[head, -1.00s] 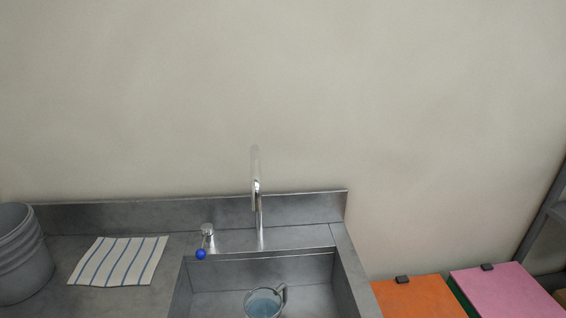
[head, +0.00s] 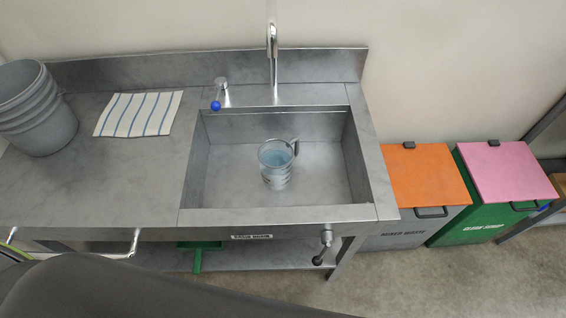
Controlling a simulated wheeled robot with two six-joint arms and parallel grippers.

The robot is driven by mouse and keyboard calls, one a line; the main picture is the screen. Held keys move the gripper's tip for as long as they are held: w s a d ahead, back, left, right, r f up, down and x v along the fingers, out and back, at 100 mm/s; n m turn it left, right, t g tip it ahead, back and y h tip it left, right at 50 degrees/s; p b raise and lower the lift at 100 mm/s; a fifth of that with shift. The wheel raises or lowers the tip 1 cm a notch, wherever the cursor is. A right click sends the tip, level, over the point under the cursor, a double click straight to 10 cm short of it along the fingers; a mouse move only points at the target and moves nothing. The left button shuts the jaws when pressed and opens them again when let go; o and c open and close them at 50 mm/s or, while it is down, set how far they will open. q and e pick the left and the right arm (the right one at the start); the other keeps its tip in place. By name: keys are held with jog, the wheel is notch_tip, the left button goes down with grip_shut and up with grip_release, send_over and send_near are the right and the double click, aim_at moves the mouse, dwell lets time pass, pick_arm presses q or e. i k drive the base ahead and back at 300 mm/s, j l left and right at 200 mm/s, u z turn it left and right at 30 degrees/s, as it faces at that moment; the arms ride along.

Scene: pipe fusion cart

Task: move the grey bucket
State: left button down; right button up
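The grey bucket (head: 38,108) stands upright on the left end of the steel counter in the head view, its left side cut off by the picture edge. It looks like a stack of ribbed rims with an open top. Neither of my grippers shows in this view. A dark, rounded shape that looks like part of my own body fills the lower left.
A striped cloth (head: 138,114) lies right of the bucket. The sink (head: 325,180) holds a clear jug (head: 275,165) under the tap (head: 272,55). An orange-lidded bin (head: 425,175) and a pink-lidded bin (head: 507,172) stand at right. The counter's front left (head: 110,185) is bare.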

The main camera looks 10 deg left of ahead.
aim_at(35, 118)
jog(key=u, duration=1.95)
